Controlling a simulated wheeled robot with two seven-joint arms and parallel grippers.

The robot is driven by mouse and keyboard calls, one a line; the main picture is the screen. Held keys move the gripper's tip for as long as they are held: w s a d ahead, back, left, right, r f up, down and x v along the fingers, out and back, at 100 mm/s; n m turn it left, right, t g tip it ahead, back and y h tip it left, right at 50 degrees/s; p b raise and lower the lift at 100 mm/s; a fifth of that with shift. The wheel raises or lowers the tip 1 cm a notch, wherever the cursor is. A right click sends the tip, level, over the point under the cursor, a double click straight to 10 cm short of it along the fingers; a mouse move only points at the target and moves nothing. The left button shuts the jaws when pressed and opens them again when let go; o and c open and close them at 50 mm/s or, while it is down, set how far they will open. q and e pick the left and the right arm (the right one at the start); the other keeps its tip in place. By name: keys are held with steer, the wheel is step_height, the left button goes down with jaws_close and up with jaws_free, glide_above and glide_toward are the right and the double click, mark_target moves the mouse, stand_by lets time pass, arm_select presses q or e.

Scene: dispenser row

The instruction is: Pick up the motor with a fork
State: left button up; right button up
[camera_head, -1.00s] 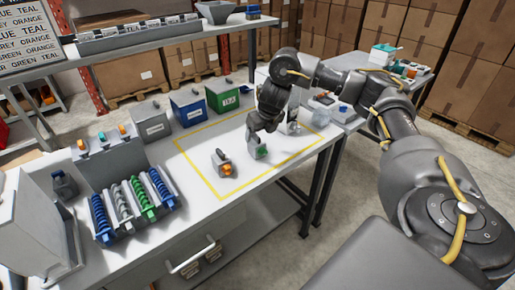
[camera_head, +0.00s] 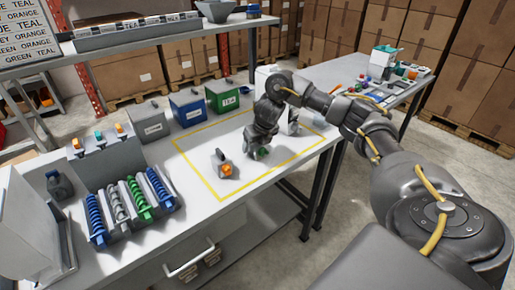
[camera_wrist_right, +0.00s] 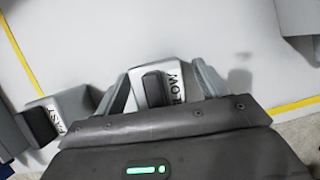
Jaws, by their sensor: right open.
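Two small grey motor-like blocks stand inside the yellow outline on the table. One has an orange part (camera_head: 224,165); the other has a green part (camera_head: 262,153) and is largely hidden by my right gripper (camera_head: 258,148). In the right wrist view a block marked "LOW" (camera_wrist_right: 181,87), its first letter perhaps hidden, sits between the open fingers of the right gripper (camera_wrist_right: 165,80). A block marked "FAST" (camera_wrist_right: 62,112) stands to the left, outside the fingers. I cannot make out a fork on either block. My left gripper is not in view.
A rack of coloured coils (camera_head: 130,202) stands at left. A second table with small items (camera_head: 385,75) is at back right. The outline's front is clear.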

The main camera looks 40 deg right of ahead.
steer(key=c, duration=1.3)
steer(key=shift+w, duration=0.1)
